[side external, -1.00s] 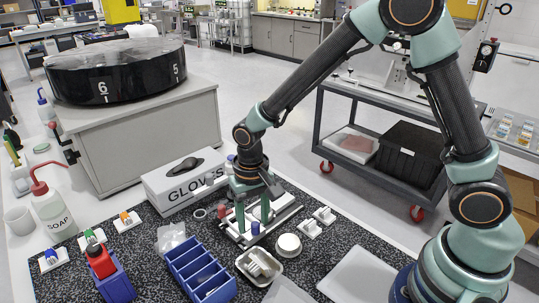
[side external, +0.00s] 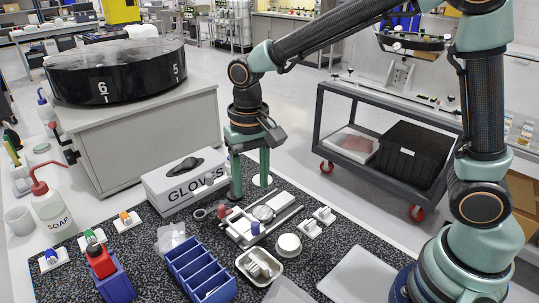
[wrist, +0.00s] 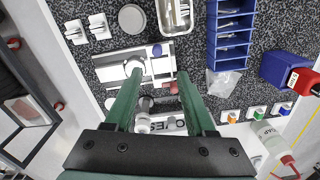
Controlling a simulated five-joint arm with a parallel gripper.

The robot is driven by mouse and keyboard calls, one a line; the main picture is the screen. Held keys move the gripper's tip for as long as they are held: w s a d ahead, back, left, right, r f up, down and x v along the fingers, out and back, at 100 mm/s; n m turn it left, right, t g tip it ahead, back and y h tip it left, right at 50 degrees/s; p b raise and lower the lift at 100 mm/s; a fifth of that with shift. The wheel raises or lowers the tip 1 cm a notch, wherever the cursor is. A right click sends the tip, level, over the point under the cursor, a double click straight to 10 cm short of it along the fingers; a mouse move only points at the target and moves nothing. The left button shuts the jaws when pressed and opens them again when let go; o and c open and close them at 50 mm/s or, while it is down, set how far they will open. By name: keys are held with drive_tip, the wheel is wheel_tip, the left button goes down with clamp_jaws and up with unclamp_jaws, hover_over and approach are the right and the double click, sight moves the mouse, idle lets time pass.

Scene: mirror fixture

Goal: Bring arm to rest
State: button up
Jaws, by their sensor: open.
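My gripper (side external: 250,188) is open and empty, raised above the back edge of the mirror fixture (side external: 240,232). Its two green fingers point down and stand apart; they also show in the wrist view (wrist: 158,76). The fixture is a pale plate on the speckled mat. A round silver mirror (side external: 263,213) sits on it, with a blue knob (side external: 255,228) beside it and a red piece (side external: 222,211) at its far left. The fingers do not appear to touch any of these.
The glove box (side external: 185,184) stands close to the left of my gripper. A blue divided bin (side external: 200,268), a metal tray (side external: 260,265) and a round white disc (side external: 288,245) lie in front. A cart (side external: 400,150) stands behind.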

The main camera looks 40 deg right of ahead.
drive_tip(key=s+d+r+n+t, duration=0.1)
drive_tip(key=s+d+r+t, duration=0.1)
drive_tip(key=s+d+r, duration=0.2)
drive_tip(key=s+d+r+n+t, duration=0.2)
drive_tip(key=s+d+r+t, duration=0.1)
drive_tip(key=d, duration=0.6)
drive_tip(key=shift+s+r+t, duration=0.3)
drive_tip(key=shift+s+r, duration=0.6)
